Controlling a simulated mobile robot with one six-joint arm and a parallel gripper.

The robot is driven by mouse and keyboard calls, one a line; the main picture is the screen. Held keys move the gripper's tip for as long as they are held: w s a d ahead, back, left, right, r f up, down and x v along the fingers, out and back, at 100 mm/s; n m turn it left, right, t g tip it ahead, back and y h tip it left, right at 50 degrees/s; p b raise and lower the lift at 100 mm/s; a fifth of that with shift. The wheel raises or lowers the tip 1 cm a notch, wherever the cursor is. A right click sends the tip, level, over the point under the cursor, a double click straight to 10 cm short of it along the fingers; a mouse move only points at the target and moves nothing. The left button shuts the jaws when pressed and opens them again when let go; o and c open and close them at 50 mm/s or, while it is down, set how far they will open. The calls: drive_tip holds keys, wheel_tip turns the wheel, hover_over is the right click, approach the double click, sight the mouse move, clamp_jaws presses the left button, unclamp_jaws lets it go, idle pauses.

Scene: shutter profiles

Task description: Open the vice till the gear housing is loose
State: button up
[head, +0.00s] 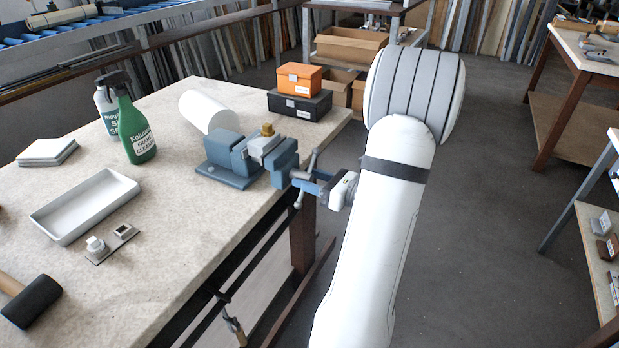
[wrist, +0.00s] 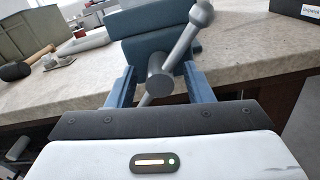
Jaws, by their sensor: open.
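The blue-grey vice (head: 230,172) stands at the right edge of the workbench. The gear housing (head: 264,147), a light grey block with a brass-coloured top, sits between its jaws. The housing is not visible in the wrist view. The vice handle (head: 299,196) is a grey bar with ball ends on the screw, and it sits tilted. My gripper (head: 311,183) is at the handle, beyond the bench edge. In the wrist view its two blue fingers (wrist: 160,88) are open on either side of the screw head (wrist: 160,72). The handle (wrist: 186,38) runs diagonally between them.
An orange box (head: 299,79) on a black box (head: 299,105) stands behind the vice.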

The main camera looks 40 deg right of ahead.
drive_tip(key=shift+w+a, duration=0.1)
drive_tip(key=shift+w, duration=0.1)
clamp_jaws()
idle(0.5)
